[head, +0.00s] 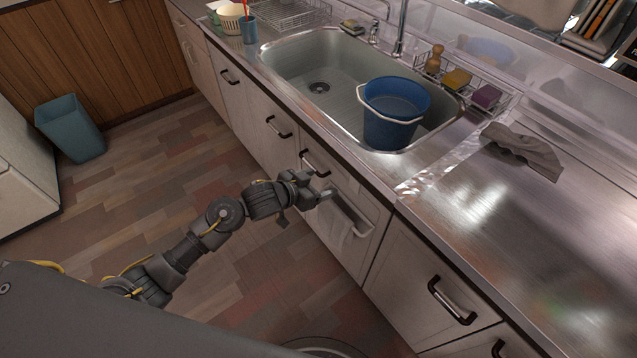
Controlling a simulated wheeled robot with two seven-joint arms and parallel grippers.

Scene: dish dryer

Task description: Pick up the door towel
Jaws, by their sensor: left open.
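The door towel (337,227) is a pale cloth. It hangs from a rail (358,220) on the front of a cabinet door below the sink. My left gripper (325,195) is open at the upper left of the towel, close to the rail. The fingers partly overlap the rail's left end in the picture, and I cannot tell whether they touch the towel. Part of the towel's top is hidden. My right gripper is not in view.
A blue bucket (392,117) stands in the steel sink (290,60). A grey cloth (525,148) lies on the counter at the right. Black door handles (315,165) stick out nearby. A teal bin (70,128) stands on the floor at the left, with free floor (160,150) between.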

